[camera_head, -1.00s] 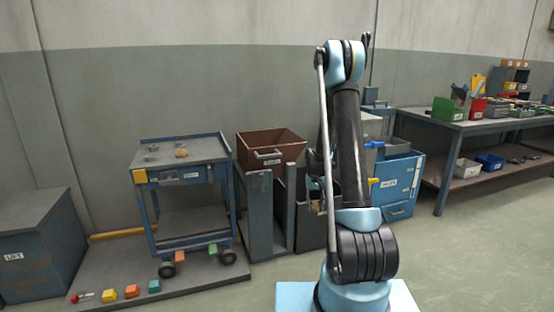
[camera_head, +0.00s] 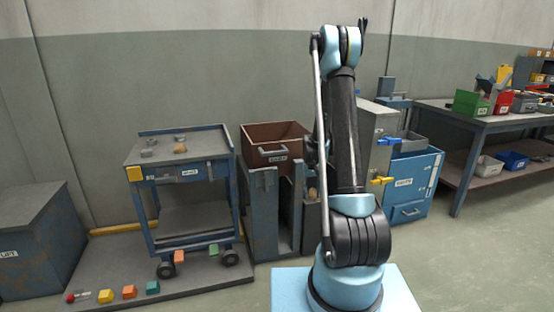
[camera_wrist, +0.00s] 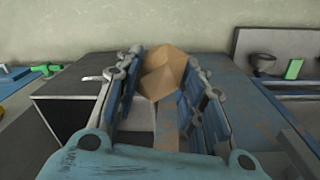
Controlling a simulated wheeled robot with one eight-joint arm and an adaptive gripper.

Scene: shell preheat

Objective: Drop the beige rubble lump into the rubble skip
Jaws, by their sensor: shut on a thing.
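A beige, faceted lump (camera_wrist: 163,72) sits between the fingers of my gripper (camera_wrist: 165,60) in the wrist view. My gripper is shut on it. In the head view my arm hides most of the gripper. A small beige patch shows beside the arm, and I cannot tell if it is the held lump. A brown open bin (camera_head: 275,135) with a handle and a small label stands left of my arm; its label is too small to read, so I cannot confirm that it is the rubble skip.
A blue-framed cart (camera_head: 183,195) stands at left with small pieces on top, one brownish. Several coloured blocks lie on the low platform (camera_head: 200,287). A blue cabinet (camera_head: 415,185) and a workbench (camera_head: 490,118) stand at right. Open floor lies in front at right.

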